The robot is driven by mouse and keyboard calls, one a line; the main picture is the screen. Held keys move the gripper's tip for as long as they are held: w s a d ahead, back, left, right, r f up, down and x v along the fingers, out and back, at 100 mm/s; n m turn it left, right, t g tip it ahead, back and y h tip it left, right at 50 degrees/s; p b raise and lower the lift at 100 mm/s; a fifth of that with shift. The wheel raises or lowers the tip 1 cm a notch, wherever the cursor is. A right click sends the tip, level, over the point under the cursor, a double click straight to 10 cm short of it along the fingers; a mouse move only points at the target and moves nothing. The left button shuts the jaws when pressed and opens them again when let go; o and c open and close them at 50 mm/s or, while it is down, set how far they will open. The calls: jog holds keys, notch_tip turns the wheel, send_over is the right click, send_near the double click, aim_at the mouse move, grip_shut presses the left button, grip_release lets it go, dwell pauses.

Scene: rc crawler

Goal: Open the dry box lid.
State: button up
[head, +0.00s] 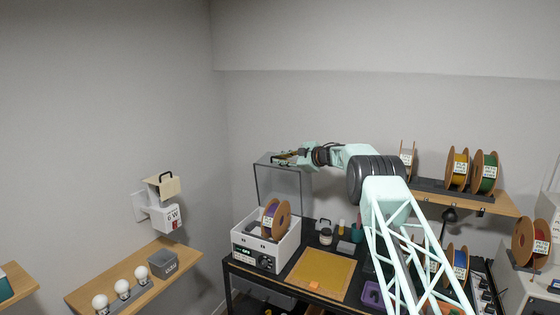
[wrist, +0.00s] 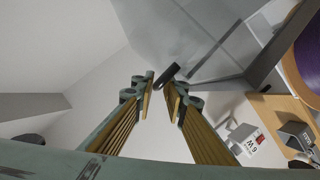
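The dry box (head: 252,262) is a white box with a small display on its front, standing on the left end of the dark workbench. Its grey see-through lid (head: 283,187) stands raised, roughly upright, at the back of the box. A spool with purple filament (head: 270,217) sits in the open box. My gripper (head: 279,157) is at the lid's top edge. In the wrist view, the gripper's fingers (wrist: 160,88) are apart with a gap between them. The dark lid handle (wrist: 168,73) shows just past the fingertips, close to the right one; I cannot tell whether they touch.
A yellow mat (head: 320,273) lies on the bench right of the box, with small jars behind it. A shelf with spools (head: 458,166) hangs at the right. A wooden shelf with bulbs (head: 122,288) is at the left. The air left of the lid is clear.

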dwell(0.4)
jog(key=shift+s+d+r, duration=0.2)
jog(key=shift+s+d, duration=0.05)
jog(key=shift+d, duration=0.05)
jog(key=shift+v, duration=5.55)
jog(key=shift+f, duration=0.1)
